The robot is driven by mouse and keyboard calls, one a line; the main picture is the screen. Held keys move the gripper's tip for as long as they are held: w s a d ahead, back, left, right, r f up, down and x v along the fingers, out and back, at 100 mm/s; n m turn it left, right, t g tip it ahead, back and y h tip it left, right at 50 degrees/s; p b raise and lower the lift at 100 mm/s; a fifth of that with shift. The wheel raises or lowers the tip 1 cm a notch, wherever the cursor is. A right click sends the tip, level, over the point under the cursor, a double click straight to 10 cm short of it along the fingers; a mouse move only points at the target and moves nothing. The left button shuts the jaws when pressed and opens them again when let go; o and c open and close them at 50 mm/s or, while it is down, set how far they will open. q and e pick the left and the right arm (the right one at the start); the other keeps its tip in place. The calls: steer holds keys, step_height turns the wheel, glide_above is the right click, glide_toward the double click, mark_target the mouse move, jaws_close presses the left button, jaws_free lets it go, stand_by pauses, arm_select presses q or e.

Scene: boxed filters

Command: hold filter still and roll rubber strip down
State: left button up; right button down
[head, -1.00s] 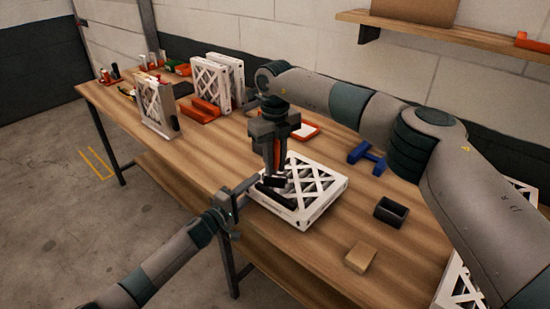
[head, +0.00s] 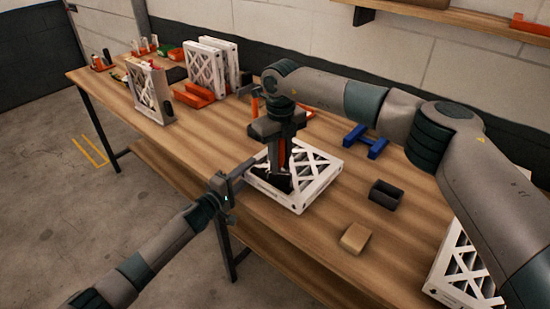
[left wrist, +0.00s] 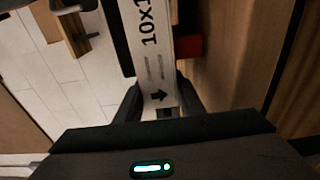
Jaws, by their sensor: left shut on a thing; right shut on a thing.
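A white filter (head: 301,202) with a lattice face lies flat on the wooden table, near its front edge. My left gripper (head: 240,177) is shut on the filter's left side. In the left wrist view, the white filter edge (left wrist: 155,45), with printed text and an arrow, sits between the fingers. My right gripper (head: 279,152) points down over the filter's left part and is shut on an orange-handled tool with a dark roller (head: 271,184) at its lower end. The roller is at the left part of the filter top. I cannot make out the rubber strip apart from the roller.
A black open box (head: 387,194), a tan block (head: 355,238) and a blue tool (head: 366,141) lie to the right on the table (head: 318,246). More white filters (head: 206,66) stand upright at the back left with an orange holder (head: 194,95). Another filter (head: 465,270) is at lower right.

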steer(key=shift+s+d, duration=0.5)
steer(key=shift+d, duration=0.15)
steer(key=shift+w+a, duration=1)
steer(key=shift+a, duration=0.35)
steer(key=shift+w+a, duration=0.95)
steer(key=shift+a, duration=0.45)
steer(key=shift+w+a, duration=1)
steer(key=shift+a, duration=0.35)
steer(key=shift+d, duration=0.1)
steer(key=shift+s+d, duration=0.25)
steer(key=shift+d, duration=0.2)
steer(key=shift+s+d, duration=0.65)
steer(key=shift+d, duration=0.15)
steer(key=shift+s+d, duration=0.6)
steer(key=shift+d, duration=0.2)
step_height(320, 180, up, 8)
steer(key=shift+a, duration=0.15)
